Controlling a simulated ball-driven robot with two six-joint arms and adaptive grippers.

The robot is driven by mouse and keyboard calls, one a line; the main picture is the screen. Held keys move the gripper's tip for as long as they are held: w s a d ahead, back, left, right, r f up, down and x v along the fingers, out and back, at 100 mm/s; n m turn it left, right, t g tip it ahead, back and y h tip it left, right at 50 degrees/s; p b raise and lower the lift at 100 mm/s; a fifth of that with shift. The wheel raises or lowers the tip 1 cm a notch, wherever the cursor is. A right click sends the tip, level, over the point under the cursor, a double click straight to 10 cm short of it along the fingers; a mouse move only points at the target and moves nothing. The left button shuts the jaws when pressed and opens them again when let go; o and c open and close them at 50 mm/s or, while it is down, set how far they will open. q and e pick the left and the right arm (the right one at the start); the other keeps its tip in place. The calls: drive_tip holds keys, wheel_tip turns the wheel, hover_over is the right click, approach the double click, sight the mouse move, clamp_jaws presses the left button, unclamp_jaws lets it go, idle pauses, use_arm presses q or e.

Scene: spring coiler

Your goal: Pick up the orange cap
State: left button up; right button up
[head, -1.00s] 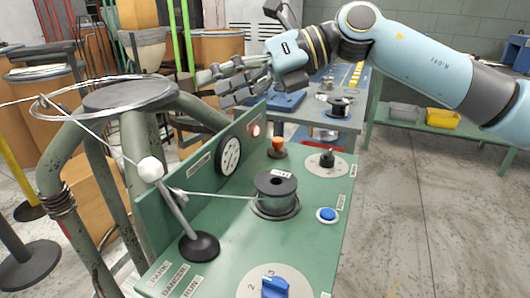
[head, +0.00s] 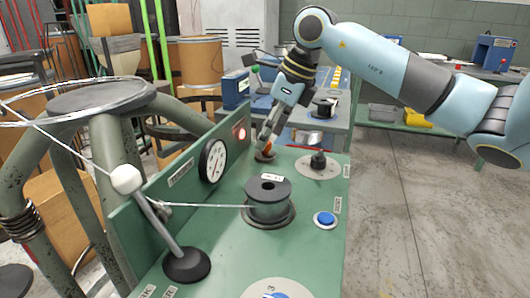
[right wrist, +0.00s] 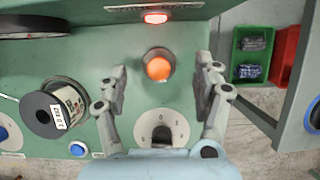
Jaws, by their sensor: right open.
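The orange cap (right wrist: 158,68) sits on a dark round base on the green machine top (head: 215,245). In the head view the cap (head: 267,146) is partly hidden by my right gripper (head: 266,138). In the right wrist view my right gripper (right wrist: 162,88) is open, one finger on each side, with the cap ahead between the fingertips and not gripped. I cannot tell whether a finger touches it. My left gripper does not show in either view.
A black rotary knob (head: 318,160) and a wire spool (head: 268,198) stand on the machine top near the cap. A blue button (head: 325,219), a white-balled lever (head: 126,178) and an upright panel with a gauge (head: 213,160) and red lamp (head: 242,133) are nearby.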

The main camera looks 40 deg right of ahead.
sight(265, 150)
drive_tip(key=x, duration=0.3)
drive_tip(key=shift+s+f, duration=0.1)
drive_tip(key=shift+f, duration=0.05)
drive_tip(key=c, duration=1.3)
